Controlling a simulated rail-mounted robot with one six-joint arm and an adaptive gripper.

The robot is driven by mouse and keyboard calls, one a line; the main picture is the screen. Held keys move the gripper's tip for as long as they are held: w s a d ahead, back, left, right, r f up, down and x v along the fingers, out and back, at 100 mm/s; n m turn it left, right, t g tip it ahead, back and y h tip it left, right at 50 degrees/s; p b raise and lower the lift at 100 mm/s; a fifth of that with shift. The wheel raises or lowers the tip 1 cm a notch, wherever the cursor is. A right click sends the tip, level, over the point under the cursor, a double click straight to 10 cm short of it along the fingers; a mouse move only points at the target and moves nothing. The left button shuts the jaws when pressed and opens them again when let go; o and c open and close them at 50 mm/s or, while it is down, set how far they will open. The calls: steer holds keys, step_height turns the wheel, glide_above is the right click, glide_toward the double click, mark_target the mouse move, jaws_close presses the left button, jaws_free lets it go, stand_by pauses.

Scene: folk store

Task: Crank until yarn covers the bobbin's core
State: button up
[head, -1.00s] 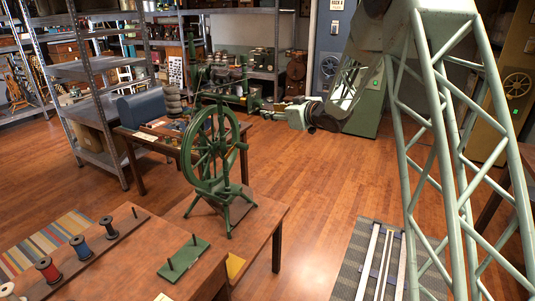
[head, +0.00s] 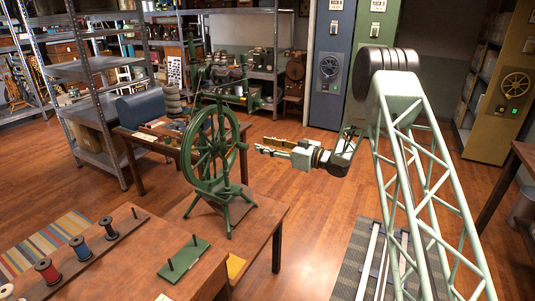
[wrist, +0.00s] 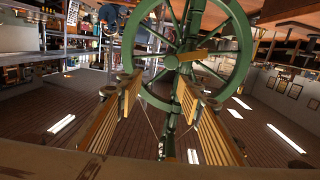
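The green spinning wheel (head: 212,155) stands upright on a wooden table in the head view. A short crank-like piece (head: 241,146) sticks out at its right side. The upper frame (head: 222,80) is dark and thin there, and I cannot make out the bobbin or any yarn on it. My gripper (head: 262,145) is right of the wheel, pointing at it and apart from it. In the wrist view, which is turned upside down, my gripper (wrist: 160,88) has its wooden-padded fingers spread with nothing between them. The wheel (wrist: 238,50) shows beyond, with a wooden piece (wrist: 193,55) by its hub.
Spools of dark, blue and red thread (head: 80,247) and a green two-peg stand (head: 184,258) are on the front table (head: 120,275). A work table (head: 138,168) with a blue box is behind the wheel. Floor (head: 310,190) is clear right of the wheel.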

mark_target(247, 148)
steer(key=f, duration=0.1)
steer(key=s+f, duration=0.1)
steer(key=f+y, duration=0.1)
steer(key=shift+s+g, duration=0.25)
steer(key=shift+g, duration=0.15)
steer(key=shift+w+a, duration=0.1)
steer(key=shift+a, duration=0.05)
steer(key=shift+p+x, duration=0.3)
steer(key=shift+x, duration=4.95)
steer(key=shift+a+r, duration=0.1)
steer(key=shift+a, duration=0.05)
steer(key=shift+c, duration=0.5)
steer(key=c, duration=0.7)
steer(key=shift+c, duration=0.4)
